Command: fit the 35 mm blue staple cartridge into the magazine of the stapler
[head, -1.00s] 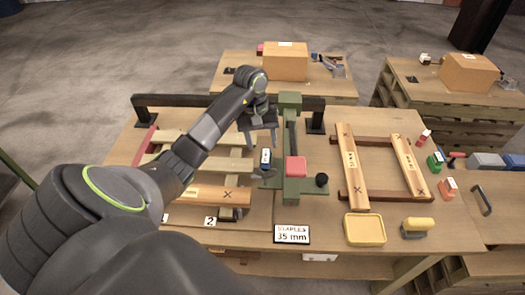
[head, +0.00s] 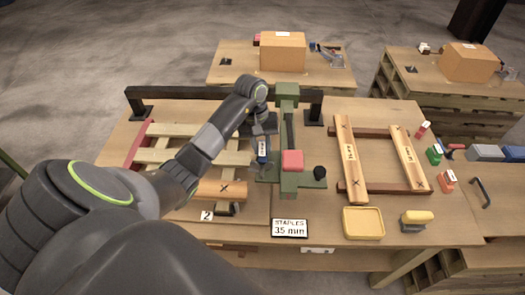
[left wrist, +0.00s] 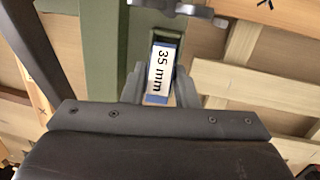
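The blue staple cartridge (head: 262,149) with its white "35 mm" label is upright on the left side of the green stapler (head: 289,185). It also shows in the left wrist view (left wrist: 162,70), with a small green frame at its far end. My left gripper (left wrist: 161,88) has its fingers down on both sides of the cartridge and looks closed on it; in the head view the fingers are mostly hidden. The stapler carries a red block (head: 292,160) and a black knob (head: 320,172). I cannot make out the magazine opening. My right gripper is not in view.
A slatted wooden pallet (head: 150,141) lies left of the stapler, a wooden frame (head: 352,165) right. A "STAPLES 35 mm" sign (head: 289,228), a yellow tray (head: 363,222) and a yellow-topped tool (head: 415,219) stand near the front edge. A dark rail (head: 190,92) runs behind.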

